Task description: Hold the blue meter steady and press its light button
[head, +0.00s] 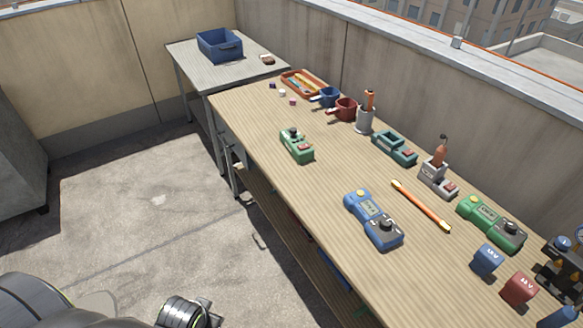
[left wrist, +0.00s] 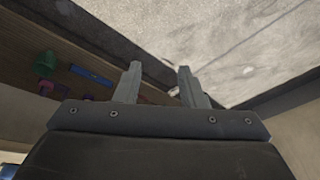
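The blue meter (head: 358,208) lies on the wooden workbench, near its front edge in the head view. It has a small display, a dark dial block at its near end and a round yellow button (head: 361,194) at its far end. Nothing touches it. My left gripper (left wrist: 158,68) shows in the left wrist view with its two fingers apart and nothing between them. It is below the bench top, away from the meter. My right gripper is in neither view.
A green meter (head: 484,211) and an orange-and-yellow rod (head: 420,206) lie right of the blue meter. Blue (head: 487,260) and red (head: 519,288) blocks stand nearer. Another green device (head: 297,146) lies farther left. The bench (head: 330,170) is bare between them.

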